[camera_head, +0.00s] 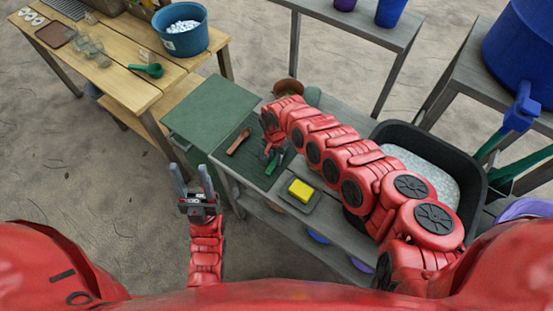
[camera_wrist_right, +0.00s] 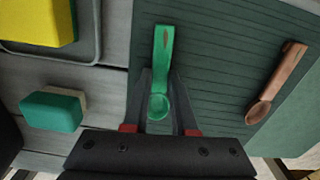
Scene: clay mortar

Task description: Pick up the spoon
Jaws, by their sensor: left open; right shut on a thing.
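A green spoon (camera_wrist_right: 162,55) lies over the dark green ribbed mat (camera_wrist_right: 215,80) in the right wrist view, its bowl toward my wrist. My right gripper (camera_wrist_right: 160,88) is shut on this green spoon, with a finger on either side. In the head view my right gripper (camera_head: 270,157) is low over the mat, and the green spoon (camera_head: 277,163) is partly hidden by it. A brown wooden spoon (camera_wrist_right: 277,83) lies on the mat to the right, apart from the gripper. My left gripper (camera_head: 190,172) is open and empty, in front of the bench.
A yellow sponge (camera_head: 300,190) sits in a small tray beside the mat. A green block (camera_wrist_right: 50,110) lies nearby. A black basin (camera_head: 480,175) stands right. A wooden table (camera_head: 125,80) at left holds a blue tub (camera_head: 181,35) and a green scoop (camera_head: 152,70).

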